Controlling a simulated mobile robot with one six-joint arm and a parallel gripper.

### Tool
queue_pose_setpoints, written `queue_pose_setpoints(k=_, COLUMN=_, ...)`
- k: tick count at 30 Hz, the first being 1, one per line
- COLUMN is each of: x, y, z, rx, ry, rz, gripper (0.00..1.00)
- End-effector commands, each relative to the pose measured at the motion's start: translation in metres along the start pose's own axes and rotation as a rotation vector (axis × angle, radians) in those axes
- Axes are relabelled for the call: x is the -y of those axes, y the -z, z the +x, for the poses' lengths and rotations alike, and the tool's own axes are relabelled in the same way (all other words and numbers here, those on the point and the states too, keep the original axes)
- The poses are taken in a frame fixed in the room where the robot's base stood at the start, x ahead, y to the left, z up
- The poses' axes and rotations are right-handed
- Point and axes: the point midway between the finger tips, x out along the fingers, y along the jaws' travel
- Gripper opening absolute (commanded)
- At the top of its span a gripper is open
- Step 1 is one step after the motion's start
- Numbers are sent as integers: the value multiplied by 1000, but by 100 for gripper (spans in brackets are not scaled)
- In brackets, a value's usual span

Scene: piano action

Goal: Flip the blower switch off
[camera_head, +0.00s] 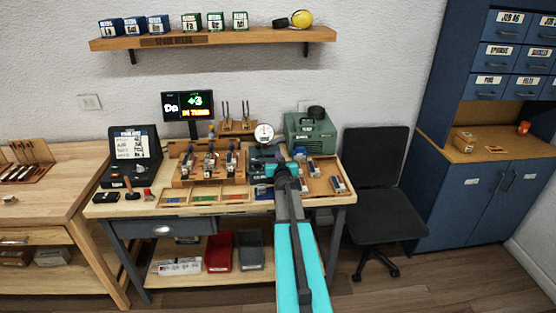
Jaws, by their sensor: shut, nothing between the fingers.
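The green blower box (312,132) stands at the back right of the workbench, with a black round part on top. Its switch is too small to make out here. My arm reaches up from the bottom of the picture to the bench's right half. My gripper (268,167) is at its end, shut and empty, in front of the blower and a little to its left. It is close to a dark blue device below a round white gauge (264,134). My wrist hides part of the bench in front of the blower.
A wooden rack with piano action parts (209,163) stands left of my gripper. A small screen (188,106) is behind it. A wooden tray (325,187) with parts lies at right. A black chair (373,185) stands right of the bench. A shelf (215,40) hangs above.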

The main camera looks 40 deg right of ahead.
Motion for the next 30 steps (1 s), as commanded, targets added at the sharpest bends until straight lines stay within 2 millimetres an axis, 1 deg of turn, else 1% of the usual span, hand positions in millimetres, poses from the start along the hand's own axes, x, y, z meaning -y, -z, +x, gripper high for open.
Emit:
queue_pose_setpoints(k=1, x=0, y=0, z=6, rx=0, ry=0, rz=0, gripper=0)
queue_pose_setpoints(k=4, x=0, y=0, z=14, rx=0, ry=0, rz=1, gripper=0)
queue_pose_setpoints(k=6, x=0, y=-11, z=15, rx=3, ry=0, rz=2, gripper=0)
queue_pose_setpoints(k=9, x=0, y=-21, z=17, rx=1, ry=0, rz=1, gripper=0)
queue_pose_setpoints(k=15, x=-1, y=-34, z=20, rx=1, ry=-1, rz=0, gripper=0)
queue_pose_setpoints(k=21, x=-2, y=-38, z=21, rx=-1, ry=-2, rz=0, gripper=0)
queue_pose_setpoints(k=30, x=-2, y=-39, z=20, rx=0, ry=-2, rz=0, gripper=0)
